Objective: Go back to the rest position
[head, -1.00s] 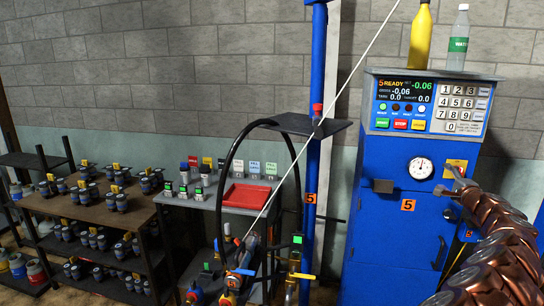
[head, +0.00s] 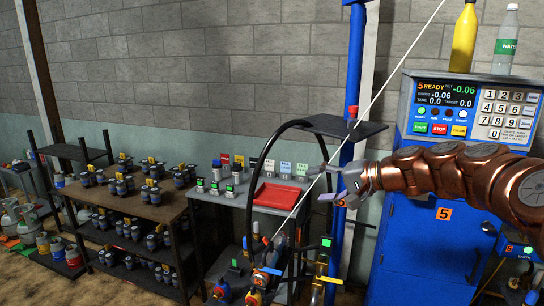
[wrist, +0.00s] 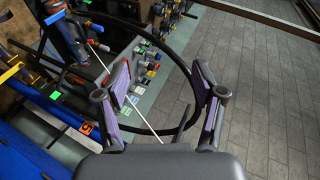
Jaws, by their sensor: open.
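My gripper (head: 330,184) is at the end of my copper-coloured arm, left of the blue scale cabinet (head: 425,240) and in front of the blue post. Its fingers are apart with nothing between them; they also show spread and empty in the wrist view (wrist: 160,75). The cabinet's display panel (head: 447,94) reads READY. My arm covers the upper cabinet front below the panel.
A yellow bottle (head: 464,38) and a clear bottle (head: 506,40) stand on the cabinet. A black hose (head: 255,165) loops beside the blue post (head: 355,75). A grey table (head: 235,197) holds a red tray (head: 279,196). Shelves with several small cylinders (head: 122,187) stand left.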

